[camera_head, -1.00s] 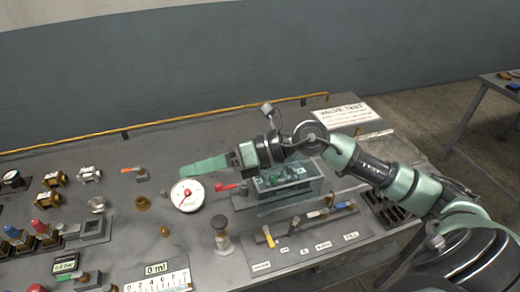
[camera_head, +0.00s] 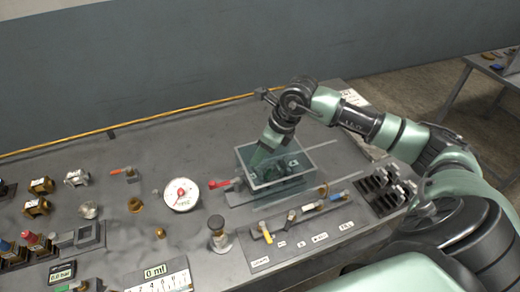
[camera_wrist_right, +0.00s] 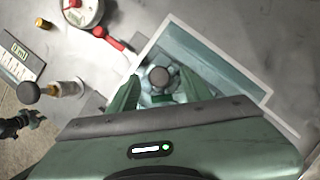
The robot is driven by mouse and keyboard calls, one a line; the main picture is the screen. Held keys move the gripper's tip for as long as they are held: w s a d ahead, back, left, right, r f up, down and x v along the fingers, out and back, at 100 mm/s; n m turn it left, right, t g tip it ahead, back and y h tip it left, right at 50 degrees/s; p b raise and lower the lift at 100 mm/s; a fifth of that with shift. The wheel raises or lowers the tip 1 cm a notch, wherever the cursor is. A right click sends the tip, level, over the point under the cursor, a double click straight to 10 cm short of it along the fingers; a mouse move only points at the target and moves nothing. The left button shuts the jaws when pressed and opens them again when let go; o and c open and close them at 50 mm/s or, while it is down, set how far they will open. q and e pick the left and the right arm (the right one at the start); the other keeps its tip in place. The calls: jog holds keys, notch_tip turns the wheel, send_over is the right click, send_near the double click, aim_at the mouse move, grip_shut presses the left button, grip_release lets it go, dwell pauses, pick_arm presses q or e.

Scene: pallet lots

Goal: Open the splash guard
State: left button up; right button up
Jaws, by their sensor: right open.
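The splash guard (camera_head: 262,184) is a clear box with a pale rim on the bench, right of the red-handled valve. It also shows in the right wrist view (camera_wrist_right: 262,88), where its rim frames the space below my gripper. My right gripper (camera_head: 262,158) points down at the guard in the head view. In the right wrist view my right gripper (camera_wrist_right: 160,88) has its two green fingers apart, one each side of a round dark knob (camera_wrist_right: 161,77). I cannot tell whether the fingers touch anything. A dark green part at the left edge (camera_wrist_right: 15,124) looks like my left gripper; its jaws are unclear.
A white dial gauge (camera_head: 182,195) and a red lever (camera_head: 218,184) stand left of the guard. A plunger knob (camera_head: 217,225) is in front left. A plate with coloured levers (camera_head: 300,237) lies in front. A yellow pipe (camera_head: 170,118) runs along the back edge.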

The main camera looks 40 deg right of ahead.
jog(key=shift+a+f, duration=0.1)
jog(key=shift+f, duration=0.3)
grip_shut()
jog(key=shift+w+r, duration=0.1)
dwell(1.1)
